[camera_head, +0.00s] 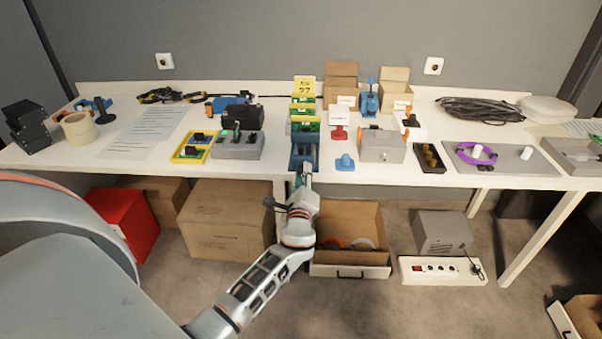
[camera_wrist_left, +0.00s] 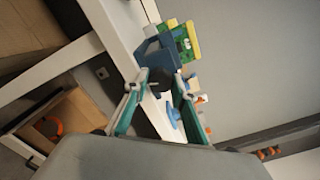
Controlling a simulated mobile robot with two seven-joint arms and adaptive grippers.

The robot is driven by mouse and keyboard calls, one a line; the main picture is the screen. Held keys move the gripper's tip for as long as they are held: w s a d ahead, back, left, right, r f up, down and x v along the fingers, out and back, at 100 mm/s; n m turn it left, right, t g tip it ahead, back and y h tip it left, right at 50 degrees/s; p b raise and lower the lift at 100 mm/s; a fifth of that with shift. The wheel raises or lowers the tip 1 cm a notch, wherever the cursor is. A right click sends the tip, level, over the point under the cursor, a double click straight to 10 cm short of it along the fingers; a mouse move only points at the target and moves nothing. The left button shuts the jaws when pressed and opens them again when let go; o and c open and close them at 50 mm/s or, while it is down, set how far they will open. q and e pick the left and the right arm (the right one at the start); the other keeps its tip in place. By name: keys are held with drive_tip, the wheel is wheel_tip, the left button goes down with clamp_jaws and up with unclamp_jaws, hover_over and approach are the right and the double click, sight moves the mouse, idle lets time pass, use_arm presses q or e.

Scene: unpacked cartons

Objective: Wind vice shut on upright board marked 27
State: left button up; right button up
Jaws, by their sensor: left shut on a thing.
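The blue vice (camera_head: 304,153) stands at the front edge of the white table, and it also shows in the left wrist view (camera_wrist_left: 158,52). An upright green board (camera_wrist_left: 183,42) stands at the vice's jaws. A yellow label marked 27 (camera_head: 304,88) shows above the green boards in the head view. My left gripper (camera_head: 301,180) is in front of the vice. In the left wrist view its fingers (camera_wrist_left: 158,90) are shut on the dark round knob of the vice handle (camera_wrist_left: 159,77). Whether the jaws touch the board is hidden. My right gripper is out of view.
A small blue object (camera_head: 345,163) and a grey box (camera_head: 382,147) lie right of the vice. A grey switch unit (camera_head: 238,147) and a yellow tray (camera_head: 178,158) lie left.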

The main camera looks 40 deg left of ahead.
use_arm(q)
drive_tip(key=shift+m+p, duration=2.55)
drive_tip(key=shift+m, duration=2.55)
drive_tip(key=o, duration=1.1)
drive_tip(key=shift+f, duration=0.1)
